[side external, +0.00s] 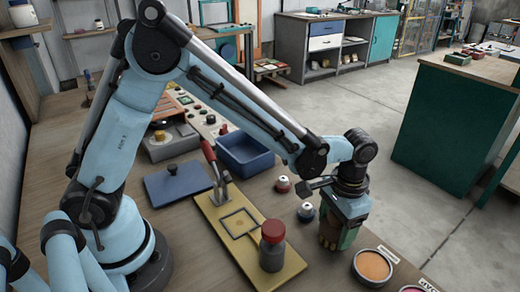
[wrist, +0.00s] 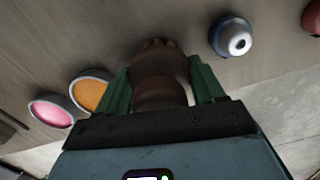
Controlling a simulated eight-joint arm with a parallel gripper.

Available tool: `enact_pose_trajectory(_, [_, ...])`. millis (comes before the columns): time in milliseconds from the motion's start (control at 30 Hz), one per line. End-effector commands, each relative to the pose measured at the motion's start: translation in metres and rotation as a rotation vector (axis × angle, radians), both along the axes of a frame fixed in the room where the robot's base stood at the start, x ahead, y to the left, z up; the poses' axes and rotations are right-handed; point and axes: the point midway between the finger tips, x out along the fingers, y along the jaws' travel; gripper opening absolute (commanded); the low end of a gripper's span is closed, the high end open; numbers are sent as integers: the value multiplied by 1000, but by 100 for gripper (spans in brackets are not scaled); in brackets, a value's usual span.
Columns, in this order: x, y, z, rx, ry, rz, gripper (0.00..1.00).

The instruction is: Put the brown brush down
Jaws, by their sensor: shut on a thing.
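My gripper (side external: 337,236) points down close above the right side of the wooden table in the side view. In the wrist view its two green fingers (wrist: 160,82) are closed on either side of the brown brush (wrist: 158,66). The brush's rounded brown body fills the space between the fingers, with paler tips at its far end. In the side view only a small brown part of the brush (side external: 327,241) shows below the fingers, near the tabletop. I cannot tell whether it touches the table.
An orange pot (side external: 373,266) stands right of my gripper, with a pink pot (wrist: 52,112) beside it. A small white-topped pot (side external: 306,212) stands to the left. A yellow board (side external: 215,222) carries a red-capped bottle (side external: 272,245). The table edge is close behind my gripper.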

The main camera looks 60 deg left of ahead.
Motion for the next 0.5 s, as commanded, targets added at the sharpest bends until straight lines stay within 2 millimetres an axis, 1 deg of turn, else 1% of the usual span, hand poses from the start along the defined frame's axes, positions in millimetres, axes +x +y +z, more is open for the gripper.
enact_pose_trajectory(300, [0, 0, -3, 0, 0, 0, 44])
enact_pose_trajectory(333, [0, 0, -3, 0, 0, 0, 73])
enact_pose_trajectory(467, [0, 0, -2, 0, 0, 0, 93])
enact_pose_trajectory(500, [0, 0, -2, 0, 0, 0, 94])
